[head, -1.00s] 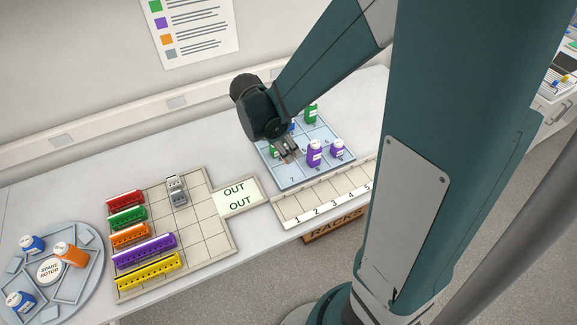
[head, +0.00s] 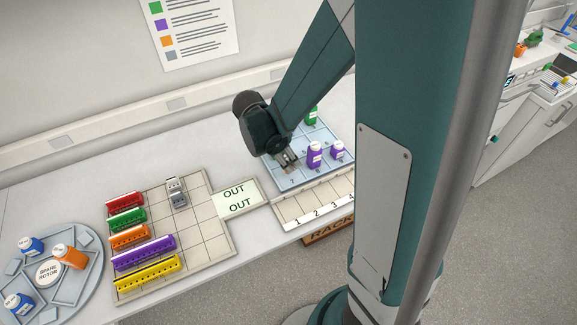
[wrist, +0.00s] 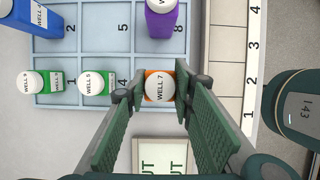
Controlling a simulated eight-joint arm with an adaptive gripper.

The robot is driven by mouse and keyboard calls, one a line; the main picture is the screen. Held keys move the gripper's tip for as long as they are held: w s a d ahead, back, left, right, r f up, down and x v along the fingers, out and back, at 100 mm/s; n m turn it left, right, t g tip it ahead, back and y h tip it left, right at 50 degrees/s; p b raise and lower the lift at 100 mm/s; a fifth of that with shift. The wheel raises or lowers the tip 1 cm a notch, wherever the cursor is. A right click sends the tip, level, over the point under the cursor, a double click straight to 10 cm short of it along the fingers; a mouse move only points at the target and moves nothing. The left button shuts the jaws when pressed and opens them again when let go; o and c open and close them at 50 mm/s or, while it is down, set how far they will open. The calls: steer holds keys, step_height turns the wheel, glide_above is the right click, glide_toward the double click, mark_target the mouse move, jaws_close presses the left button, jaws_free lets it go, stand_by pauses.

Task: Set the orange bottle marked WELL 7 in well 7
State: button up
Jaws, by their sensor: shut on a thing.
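The orange bottle (wrist: 160,97) shows in the wrist view by its white cap marked WELL 7, with orange edges around it. My gripper (wrist: 154,94) is shut on it, one finger on each side. In the head view my gripper (head: 289,163) is at the front left corner of the pale blue well tray (head: 305,179), just behind the printed 7. The fingers hide most of the bottle there. The bottle is over or in well 7's square; I cannot tell whether it touches the tray floor.
A tall purple bottle (head: 314,155) stands close right of my gripper, with a shorter purple one (head: 337,150) beyond. In the wrist view, green bottles (wrist: 106,87) and a blue bottle (wrist: 40,20) are near. The numbered rack strip (head: 310,207) lies in front of the tray.

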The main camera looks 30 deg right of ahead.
steer(key=shift+f, duration=1.7)
steer(key=shift+f, duration=0.15)
steer(key=o, duration=0.9)
steer(key=shift+r, duration=0.2)
steer(key=v, duration=1.2)
steer(key=shift+p, duration=0.35)
